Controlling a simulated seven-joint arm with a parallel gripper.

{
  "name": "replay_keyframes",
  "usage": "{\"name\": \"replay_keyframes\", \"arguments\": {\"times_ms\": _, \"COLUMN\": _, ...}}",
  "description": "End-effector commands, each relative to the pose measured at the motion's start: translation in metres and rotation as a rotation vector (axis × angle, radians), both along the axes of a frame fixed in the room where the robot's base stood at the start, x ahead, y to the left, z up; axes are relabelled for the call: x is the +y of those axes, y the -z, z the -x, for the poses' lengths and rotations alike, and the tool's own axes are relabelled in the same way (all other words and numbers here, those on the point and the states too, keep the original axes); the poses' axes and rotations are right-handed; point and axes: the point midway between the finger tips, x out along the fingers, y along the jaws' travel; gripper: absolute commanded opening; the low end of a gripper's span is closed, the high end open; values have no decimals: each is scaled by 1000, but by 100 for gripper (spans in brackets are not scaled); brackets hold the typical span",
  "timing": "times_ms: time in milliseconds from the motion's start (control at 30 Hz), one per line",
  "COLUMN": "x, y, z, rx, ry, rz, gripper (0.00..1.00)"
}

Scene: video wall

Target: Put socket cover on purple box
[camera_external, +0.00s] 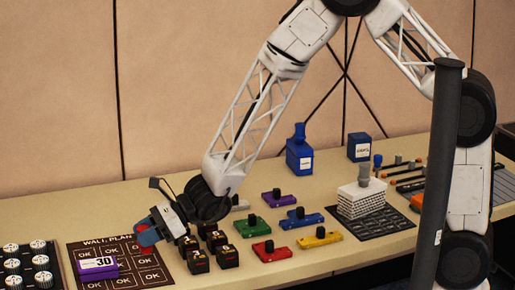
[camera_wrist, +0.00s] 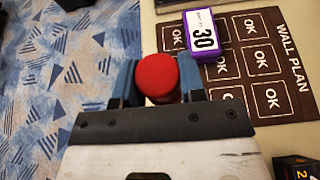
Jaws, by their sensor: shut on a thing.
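My gripper (camera_wrist: 157,85) is shut on a red round-topped piece (camera_wrist: 157,75), held between its blue fingers. No label shows on it, so I cannot confirm that it is the socket cover. In the external view my gripper (camera_external: 147,238) hangs at the front left, with little of the red piece visible. A purple box (camera_external: 97,268) with a white "30" label lies on the brown WALL PLAN mat (camera_external: 150,276). The box is left of and nearer the camera than my gripper. In the wrist view the purple box (camera_wrist: 205,38) lies ahead and right of the fingers, apart from them.
Several black cubes (camera_external: 198,262) stand right of my gripper. Coloured blocks with black knobs, including a green one (camera_external: 252,226), sit mid-table. A black panel with pale knobs (camera_external: 38,262) is at the far left. The wrist view shows patterned blue fabric (camera_wrist: 60,60) beyond the table edge.

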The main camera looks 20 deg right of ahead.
Motion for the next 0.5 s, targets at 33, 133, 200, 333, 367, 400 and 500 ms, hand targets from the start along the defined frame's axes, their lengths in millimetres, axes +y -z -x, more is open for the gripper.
{"name": "replay_keyframes", "arguments": {"times_ms": 33, "x": -2, "y": 0, "z": 6, "rx": -1, "ry": -3, "rz": 0, "gripper": 15}}
{"name": "replay_keyframes", "arguments": {"times_ms": 133, "x": -4, "y": 0, "z": 14, "rx": -2, "ry": -5, "rz": 0, "gripper": 15}}
{"name": "replay_keyframes", "arguments": {"times_ms": 200, "x": -5, "y": 1, "z": 17, "rx": -2, "ry": -6, "rz": 0, "gripper": 15}}
{"name": "replay_keyframes", "arguments": {"times_ms": 333, "x": -6, "y": 1, "z": 18, "rx": -3, "ry": -7, "rz": 1, "gripper": 15}}
{"name": "replay_keyframes", "arguments": {"times_ms": 367, "x": -6, "y": 1, "z": 18, "rx": -3, "ry": -7, "rz": 1, "gripper": 15}}
{"name": "replay_keyframes", "arguments": {"times_ms": 400, "x": -6, "y": 1, "z": 18, "rx": -3, "ry": -7, "rz": 1, "gripper": 15}}
{"name": "replay_keyframes", "arguments": {"times_ms": 500, "x": -6, "y": 1, "z": 18, "rx": -3, "ry": -7, "rz": 1, "gripper": 15}}
